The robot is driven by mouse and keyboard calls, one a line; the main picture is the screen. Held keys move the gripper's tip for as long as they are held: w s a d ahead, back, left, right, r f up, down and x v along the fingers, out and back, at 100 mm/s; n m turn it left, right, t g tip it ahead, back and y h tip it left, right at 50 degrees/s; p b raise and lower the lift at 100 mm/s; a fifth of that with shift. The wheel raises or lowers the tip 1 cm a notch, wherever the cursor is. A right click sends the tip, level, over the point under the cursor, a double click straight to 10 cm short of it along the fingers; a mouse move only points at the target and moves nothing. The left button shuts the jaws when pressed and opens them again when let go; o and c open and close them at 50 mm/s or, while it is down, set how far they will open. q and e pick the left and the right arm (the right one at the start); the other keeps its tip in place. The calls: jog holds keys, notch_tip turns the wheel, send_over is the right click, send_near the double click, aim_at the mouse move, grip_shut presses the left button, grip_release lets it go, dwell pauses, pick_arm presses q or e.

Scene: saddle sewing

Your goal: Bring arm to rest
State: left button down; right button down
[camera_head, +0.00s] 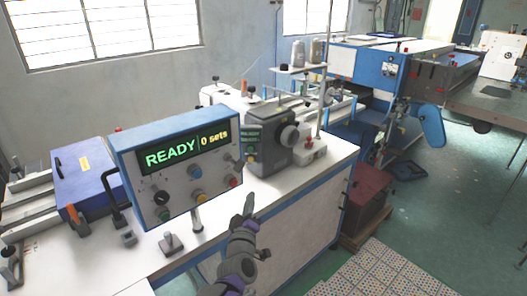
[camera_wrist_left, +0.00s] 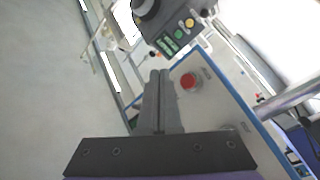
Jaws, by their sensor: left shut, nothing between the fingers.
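My left gripper (camera_head: 248,204) is in front of the white bench, low in the middle of the head view. Its fingers are together and hold nothing; they also show shut in the left wrist view (camera_wrist_left: 161,75). The control box (camera_head: 178,166) with the lit "READY 0 sets" display stands on the bench, left of the gripper and apart from it. The grey sewing machine head (camera_head: 272,140) stands behind the gripper. In the left wrist view a red button (camera_wrist_left: 188,81) shows close beside the fingertips. My right gripper is not in view.
The white bench (camera_head: 318,158) has a blue edge. A blue box (camera_head: 88,180) sits at its left, and thread cones (camera_head: 298,54) stand at the back. Green floor (camera_head: 440,220) lies open at right.

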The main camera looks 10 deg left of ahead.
pick_arm(q)
jog(key=s+f+m+g, duration=0.3)
jog(key=s+f+g, duration=0.1)
jog(key=s, duration=0.7)
jog(key=s+a+f+m+g+h, duration=0.1)
jog(key=s+f+m+g, duration=0.3)
jog(key=s, duration=0.7)
jog(key=s+f+m+g+h, duration=0.1)
jog(key=s+f+m+g, duration=0.3)
jog(key=s, duration=0.7)
jog(key=shift+s+a+f+g+p, duration=0.2)
jog(key=shift+f+g+p, duration=0.15)
jog(key=shift+f+g, duration=0.35)
jog(key=shift+f, duration=0.1)
